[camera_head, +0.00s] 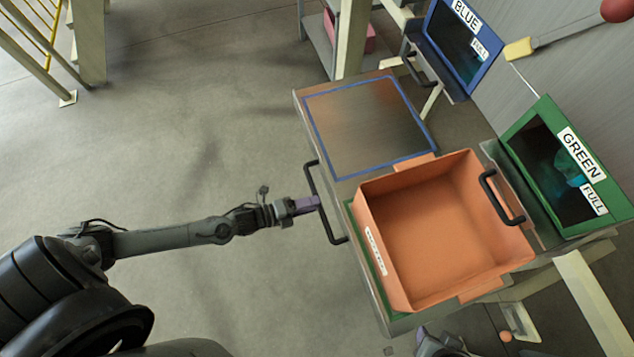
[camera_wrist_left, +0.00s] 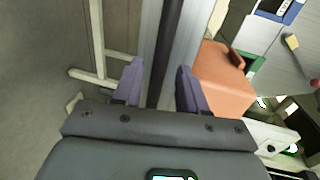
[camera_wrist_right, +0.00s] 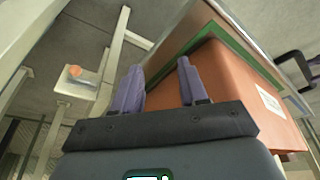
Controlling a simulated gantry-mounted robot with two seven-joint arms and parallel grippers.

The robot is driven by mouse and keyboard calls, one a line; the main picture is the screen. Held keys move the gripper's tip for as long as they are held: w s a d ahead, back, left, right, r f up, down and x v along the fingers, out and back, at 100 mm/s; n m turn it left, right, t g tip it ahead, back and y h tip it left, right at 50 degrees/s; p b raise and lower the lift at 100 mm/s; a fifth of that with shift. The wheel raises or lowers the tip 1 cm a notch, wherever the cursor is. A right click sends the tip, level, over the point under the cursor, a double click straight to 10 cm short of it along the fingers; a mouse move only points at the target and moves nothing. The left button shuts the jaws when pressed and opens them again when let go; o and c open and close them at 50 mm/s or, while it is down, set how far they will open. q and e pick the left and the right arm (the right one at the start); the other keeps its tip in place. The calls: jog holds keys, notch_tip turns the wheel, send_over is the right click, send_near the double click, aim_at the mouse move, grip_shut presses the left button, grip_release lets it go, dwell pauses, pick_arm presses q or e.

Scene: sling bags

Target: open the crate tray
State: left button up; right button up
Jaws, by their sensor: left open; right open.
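The crate tray (camera_head: 325,240) is a grey sliding shelf with a black bar handle (camera_head: 318,205) on its left edge. An orange crate (camera_head: 375,285) with a white label sits on its green-outlined square. The blue-outlined square (camera_head: 365,125) is empty. My left gripper (camera_head: 313,203) is at the handle. In the left wrist view the open fingers (camera_wrist_left: 160,66) stand either side of the black bar; I cannot tell whether they touch it. My right gripper (camera_head: 435,345) is mostly cut off at the bottom edge. In the right wrist view its fingers (camera_wrist_right: 158,65) are open and empty near the crate (camera_wrist_right: 225,85).
A blue-framed chute (camera_head: 463,45) and a green-framed chute (camera_head: 565,165), both marked FULL, stand right of the tray. A black handle (camera_head: 500,197) shows at the crate's right side. A pink bin (camera_head: 350,32) stands on a rear shelf. The floor left of the tray is clear.

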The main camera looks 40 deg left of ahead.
pick_arm(q)
jog(key=p+v, duration=0.2)
jog(key=v, duration=0.5)
jog(key=shift+s+a, duration=0.2)
jog(key=shift+s, duration=0.05)
jog(key=shift+s+r, duration=0.1)
jog(key=shift+r, duration=0.05)
